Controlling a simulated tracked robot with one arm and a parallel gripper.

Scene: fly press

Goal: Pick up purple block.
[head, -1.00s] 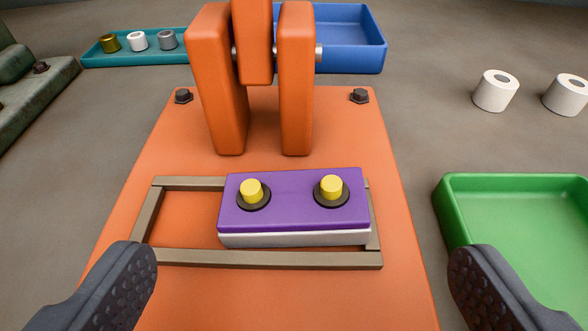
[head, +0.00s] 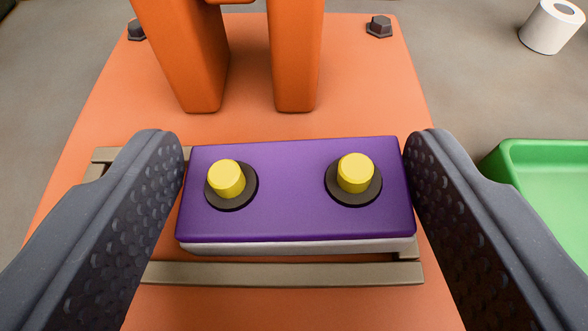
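The purple block (head: 290,215) lies in the middle of the head view, with two yellow pegs, left (head: 226,179) and right (head: 355,172), standing in dark rings on its top. A pale layer shows under its front edge. The block is at the tan frame (head: 285,273) on the orange base plate (head: 340,128). My gripper (head: 294,185) has one dark, dimpled finger at each short end of the block. Both fingers appear to touch it, so the gripper looks shut on the block. The fingers hide parts of the frame.
Orange uprights (head: 296,60) of the press stand just behind the block. Bolts (head: 380,27) sit at the plate's back corners. A green tray (head: 535,152) is at the right, and a white cylinder (head: 550,27) is at the back right on the grey surface.

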